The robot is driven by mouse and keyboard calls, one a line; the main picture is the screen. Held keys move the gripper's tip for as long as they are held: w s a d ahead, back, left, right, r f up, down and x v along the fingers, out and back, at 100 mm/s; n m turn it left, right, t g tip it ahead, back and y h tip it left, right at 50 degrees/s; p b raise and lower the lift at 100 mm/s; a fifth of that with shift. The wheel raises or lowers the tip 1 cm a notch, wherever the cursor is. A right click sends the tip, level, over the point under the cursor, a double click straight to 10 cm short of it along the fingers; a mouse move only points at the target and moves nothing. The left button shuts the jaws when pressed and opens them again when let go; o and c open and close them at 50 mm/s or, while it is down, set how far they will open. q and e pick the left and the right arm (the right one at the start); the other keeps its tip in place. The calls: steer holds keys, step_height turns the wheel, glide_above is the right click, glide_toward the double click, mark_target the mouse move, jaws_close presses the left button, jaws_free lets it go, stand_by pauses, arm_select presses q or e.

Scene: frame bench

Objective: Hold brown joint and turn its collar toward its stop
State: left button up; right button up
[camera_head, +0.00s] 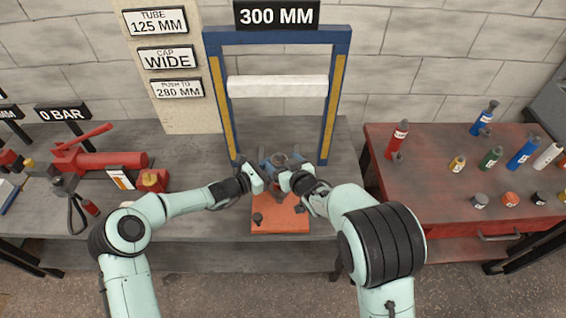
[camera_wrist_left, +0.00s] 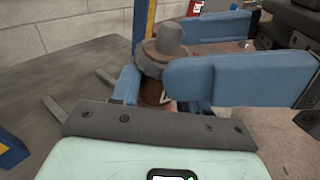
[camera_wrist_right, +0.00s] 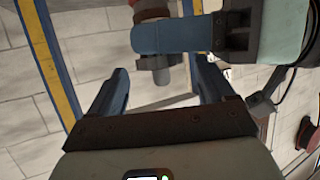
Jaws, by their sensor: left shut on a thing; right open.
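The brown joint (camera_wrist_left: 152,92) stands upright between the blue fingers of my left gripper (camera_wrist_left: 158,90), which is shut on it. Its grey collar (camera_wrist_left: 150,58), with a round grey top, sits above those fingers. In the right wrist view the collar (camera_wrist_right: 152,62) lies between the spread fingers of my right gripper (camera_wrist_right: 162,66), which is open. One right finger passes in front of the collar and one behind; I cannot tell whether either touches. In the head view the joint (camera_head: 279,159) is small and partly hidden by both grippers.
A blue frame (camera_head: 212,95) with a white bar (camera_head: 277,86) stands behind. A red pump (camera_head: 100,160) is at left. A red table (camera_head: 430,190) with several bottles is at right.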

steer(key=shift+w+a+f, duration=0.15)
steer(key=shift+w, duration=0.1)
steer(key=c, duration=1.1)
steer(key=shift+o, duration=0.2)
steer(key=shift+w+d+n+g+y, duration=0.1)
steer(key=shift+d+n+g+y, duration=0.25)
steer(key=shift+n+g+y, duration=0.25)
steer(key=shift+w+n+g+y, duration=0.1)
steer(key=shift+n+g+y, duration=0.4)
steer(key=shift+n+y, duration=0.45)
steer(key=o, duration=1.1)
steer(key=shift+c, duration=0.2)
